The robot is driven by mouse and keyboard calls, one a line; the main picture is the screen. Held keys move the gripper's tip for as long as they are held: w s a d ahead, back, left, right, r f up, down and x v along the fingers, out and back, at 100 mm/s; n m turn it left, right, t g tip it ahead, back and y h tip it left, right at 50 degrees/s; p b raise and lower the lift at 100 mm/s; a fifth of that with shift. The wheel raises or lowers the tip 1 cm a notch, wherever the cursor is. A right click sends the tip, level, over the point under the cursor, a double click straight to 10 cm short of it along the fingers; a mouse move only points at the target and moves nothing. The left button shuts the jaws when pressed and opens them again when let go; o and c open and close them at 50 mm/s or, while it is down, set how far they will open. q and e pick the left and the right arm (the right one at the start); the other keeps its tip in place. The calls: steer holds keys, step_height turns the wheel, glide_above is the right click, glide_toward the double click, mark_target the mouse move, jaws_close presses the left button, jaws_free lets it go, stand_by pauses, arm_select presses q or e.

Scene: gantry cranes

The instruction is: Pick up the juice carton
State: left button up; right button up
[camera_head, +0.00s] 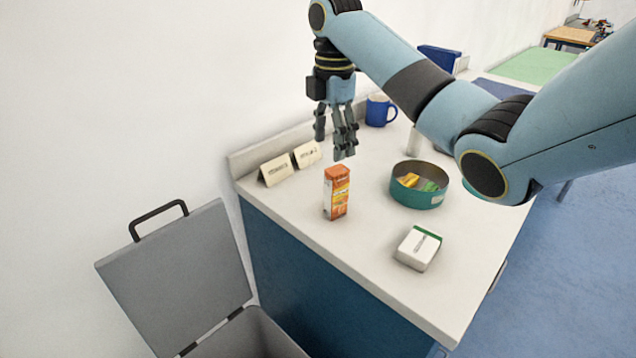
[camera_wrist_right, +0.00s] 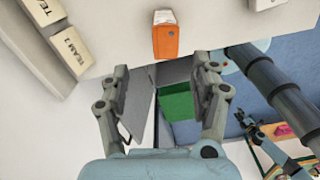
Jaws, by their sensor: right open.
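The orange juice carton (camera_head: 336,196) stands upright on the white counter, near its front edge. In the right wrist view the carton (camera_wrist_right: 165,38) shows its orange side and pale top, beyond the fingertips. My right gripper (camera_head: 336,146) points down, above the counter and behind the carton in the head view. Its fingers are spread, with nothing between them, and do not touch the carton. In the right wrist view a blue-grey arm with small jaws at lower right looks like my left gripper (camera_wrist_right: 247,122); its opening is unclear. It is outside the head view.
A teal round tin (camera_head: 405,199) with small packets stands right of the carton. A white-and-green box (camera_head: 418,248) lies in front. Two cards (camera_head: 276,170) and a blue mug (camera_head: 380,112) stand behind. A grey bin's raised lid (camera_head: 180,280) is at left.

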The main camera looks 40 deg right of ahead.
mark_target(337, 182)
steer(key=f, duration=0.2)
steer(key=s+f, duration=0.1)
steer(key=f, duration=0.1)
steer(key=shift+s+f, duration=0.1)
steer(key=shift+f, duration=0.15)
steer(key=shift+w+f+p, duration=0.2)
steer(key=shift+f+p, duration=0.1)
steer(key=shift+f, duration=0.05)
steer(key=f, duration=0.2)
steer(key=d+f+p, duration=0.1)
steer(key=f, duration=0.1)
steer(key=shift+s+f, duration=0.15)
steer(key=shift+f, duration=0.3)
steer(key=c, duration=0.8)
arm_select(q)
steer(key=s, duration=0.2)
steer(key=s+r, duration=0.1)
steer(key=s, duration=0.1)
steer(key=shift+s+r, duration=0.1)
steer(key=shift+r, duration=0.05)
arm_select(e)
jaws_close()
